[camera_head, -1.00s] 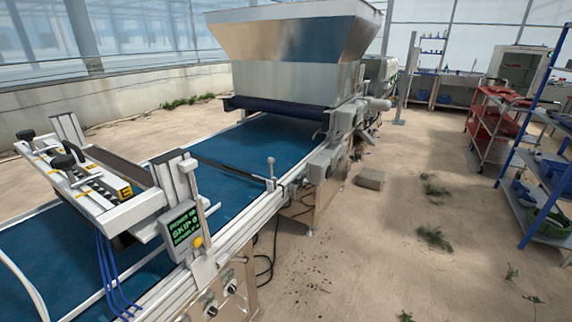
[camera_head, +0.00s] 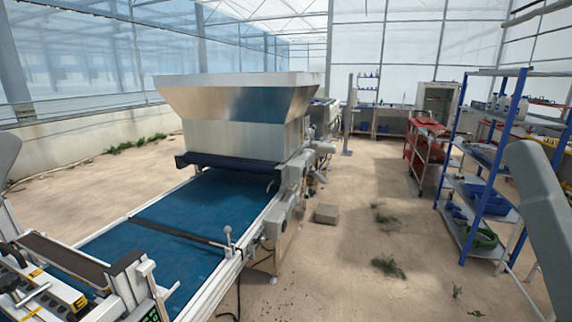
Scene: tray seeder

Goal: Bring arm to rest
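Neither gripper shows in the head view. A grey arm link of mine (camera_head: 541,205) comes in at the right edge, in front of the blue shelf rack. Another grey piece (camera_head: 6,155) shows at the left edge and looks like part of my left arm. Both appear raised, clear of the seeder. The tray seeder has a metal hopper (camera_head: 240,110) and a blue conveyor belt (camera_head: 180,225). No tray is visible on the belt.
The seeder's bracket unit (camera_head: 70,280) fills the lower left. A blue shelf rack (camera_head: 480,170) with bins stands at the right, with a red cart (camera_head: 425,150) behind it. A small block (camera_head: 326,213) lies on the open sandy floor (camera_head: 340,270).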

